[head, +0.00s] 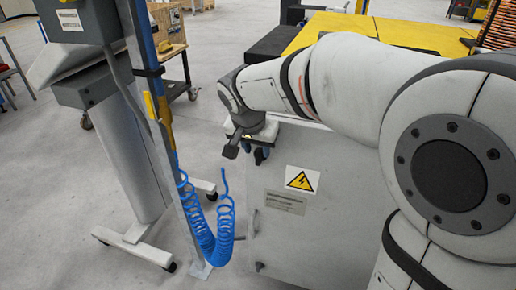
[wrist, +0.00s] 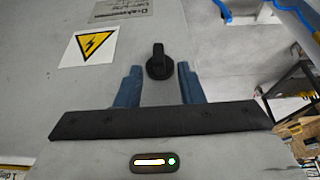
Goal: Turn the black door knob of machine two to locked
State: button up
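The black door knob (wrist: 158,62) sits on the grey door of machine two (wrist: 100,85) in the wrist view. Its grip bar points roughly up and down in that picture. My gripper (wrist: 159,70) is open, with one blue finger on each side of the knob. A gap shows between each finger and the knob; I cannot tell how far in depth the fingertips are from the door. In the head view my gripper (head: 261,155) points down at the upper part of the grey cabinet (head: 330,230), and I cannot make out the knob there.
A yellow warning sign (head: 302,180) and a grey label (head: 285,202) are on the cabinet. A metal post (head: 172,170) with a coiled blue hose (head: 213,235) stands to its left, beside a grey wheeled stand (head: 130,150). Open floor lies further left.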

jog(key=shift+x, duration=0.85)
jog(key=shift+c, duration=0.5)
jog(key=c, duration=0.5)
